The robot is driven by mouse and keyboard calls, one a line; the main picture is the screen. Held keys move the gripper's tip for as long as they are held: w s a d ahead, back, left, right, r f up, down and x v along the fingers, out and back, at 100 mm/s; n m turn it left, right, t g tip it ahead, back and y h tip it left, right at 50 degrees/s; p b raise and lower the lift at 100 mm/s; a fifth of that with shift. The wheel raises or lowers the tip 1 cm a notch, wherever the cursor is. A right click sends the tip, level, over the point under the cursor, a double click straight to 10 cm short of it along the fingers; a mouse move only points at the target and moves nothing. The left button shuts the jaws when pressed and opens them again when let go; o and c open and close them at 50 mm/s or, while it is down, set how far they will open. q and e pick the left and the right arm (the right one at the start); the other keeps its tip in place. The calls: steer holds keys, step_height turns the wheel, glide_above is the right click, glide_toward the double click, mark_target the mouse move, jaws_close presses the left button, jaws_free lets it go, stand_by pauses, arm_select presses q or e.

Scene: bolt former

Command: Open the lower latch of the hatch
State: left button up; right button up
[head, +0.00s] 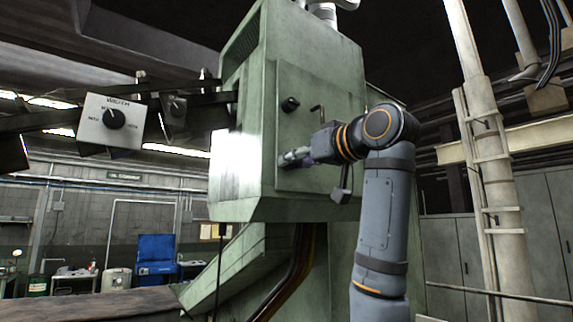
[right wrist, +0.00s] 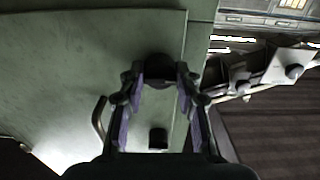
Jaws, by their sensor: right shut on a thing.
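The hatch (head: 325,140) is a flat green panel on the side of a green machine housing, and it looks closed. Its upper latch is a black knob (head: 290,104) near the hatch's left edge; it also shows low in the right wrist view (right wrist: 158,138). The lower latch (right wrist: 158,67) is a dark round knob between my right fingertips in the right wrist view. My right gripper is shut on the lower latch. My left gripper is not in view.
A thin bent handle (head: 317,115) stands out from the hatch, right of the upper latch; the right wrist view shows it beside my gripper (right wrist: 98,118). A control box with a dial (head: 112,118) hangs on a beam at left. A pale column (head: 497,170) stands at right.

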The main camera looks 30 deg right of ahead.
jaws_close()
steer(key=m+b, duration=0.3)
steer(key=m, duration=0.8)
steer(key=o, duration=0.9)
jaws_free()
